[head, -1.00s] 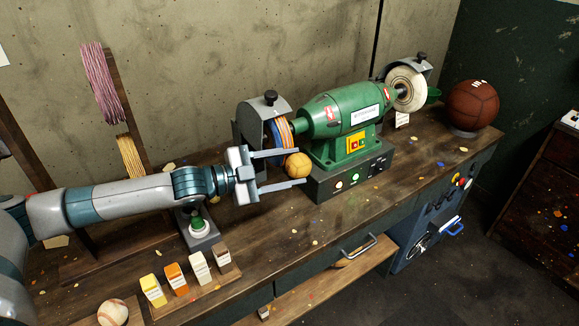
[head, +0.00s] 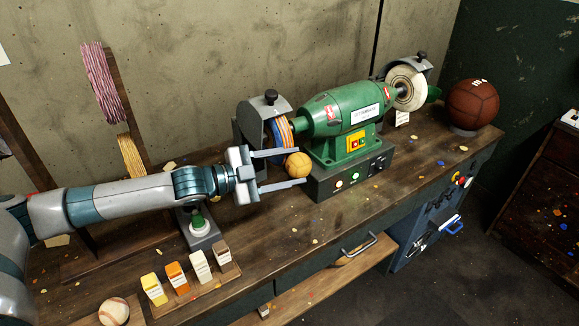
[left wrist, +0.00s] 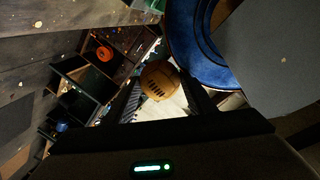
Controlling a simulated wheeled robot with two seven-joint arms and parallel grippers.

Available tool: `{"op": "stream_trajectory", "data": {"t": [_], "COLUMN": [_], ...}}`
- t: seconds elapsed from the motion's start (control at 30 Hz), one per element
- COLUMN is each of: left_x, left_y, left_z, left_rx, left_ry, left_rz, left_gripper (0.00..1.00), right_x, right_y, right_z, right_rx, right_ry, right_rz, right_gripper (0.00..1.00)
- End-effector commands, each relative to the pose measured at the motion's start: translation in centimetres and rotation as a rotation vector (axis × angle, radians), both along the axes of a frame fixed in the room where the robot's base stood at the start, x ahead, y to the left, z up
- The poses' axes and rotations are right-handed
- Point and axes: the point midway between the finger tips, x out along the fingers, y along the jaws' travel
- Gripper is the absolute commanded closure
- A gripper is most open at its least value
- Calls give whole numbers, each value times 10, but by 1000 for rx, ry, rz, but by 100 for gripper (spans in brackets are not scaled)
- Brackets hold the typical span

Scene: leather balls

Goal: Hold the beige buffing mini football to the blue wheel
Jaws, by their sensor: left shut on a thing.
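The beige mini football (head: 298,165), a small tan ball with seams, is held between the fingertips of my left gripper (head: 300,168). The blue wheel (head: 278,134), with orange and white layers on its rim, is at the left end of the green grinder, partly under a grey guard. The ball is right at the wheel's lower front edge. In the left wrist view the ball (left wrist: 161,82) sits between the fingers, close beside the blue wheel (left wrist: 195,50). I cannot tell for sure whether they touch. My right gripper is not in view.
The green grinder (head: 347,118) has a white wheel (head: 406,90) at its right end. A basketball (head: 472,104) stands at the far right. Compound bars (head: 177,283) and a baseball (head: 114,311) are at the front left. The bench front middle is clear.

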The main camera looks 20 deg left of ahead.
Motion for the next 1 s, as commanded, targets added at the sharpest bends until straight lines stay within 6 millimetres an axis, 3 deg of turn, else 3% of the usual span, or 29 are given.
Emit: {"op": "stream_trajectory", "data": {"t": [1.0], "left_x": [1], "left_y": [1], "left_z": [1], "left_rx": [0], "left_ry": [-1], "left_rz": [1], "left_gripper": [66], "right_x": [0], "right_y": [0], "right_z": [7], "right_rx": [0], "right_ry": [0], "right_rz": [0], "right_gripper": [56]}}
